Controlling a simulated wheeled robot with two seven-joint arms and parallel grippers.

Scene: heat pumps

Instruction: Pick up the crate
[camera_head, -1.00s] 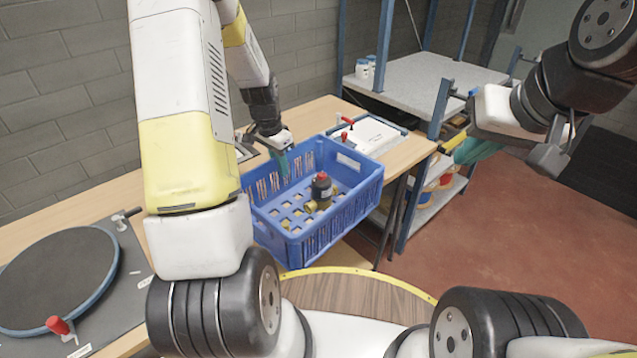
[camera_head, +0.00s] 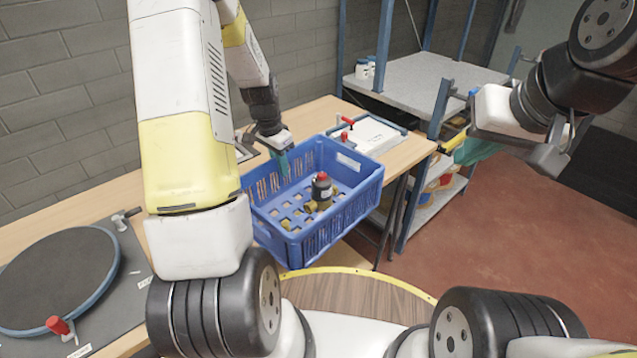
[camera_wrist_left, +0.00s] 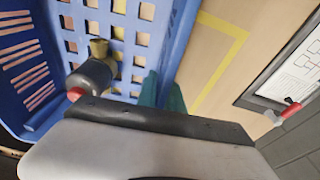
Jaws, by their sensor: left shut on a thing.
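The blue crate (camera_head: 330,228) is at the front edge of the wooden table in the head view, its near side reaching past the edge. A valve-like part with a red cap (camera_head: 321,190) lies inside it, with brass fittings. My left gripper (camera_head: 284,165) is at the crate's far-left wall, shut on it. The left wrist view shows the teal fingers (camera_wrist_left: 160,92) at the wall of the crate (camera_wrist_left: 180,35). My right gripper (camera_head: 480,150) is in the air at the right, away from the crate; its teal fingertips show, but its opening is unclear.
The wooden table (camera_head: 115,192) carries a white panel with red-handled clamps (camera_head: 368,136) behind the crate and a dark round plate (camera_head: 55,275) at the left. A metal shelf (camera_head: 430,80) stands at the back right. Red floor (camera_head: 520,250) is open at the right.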

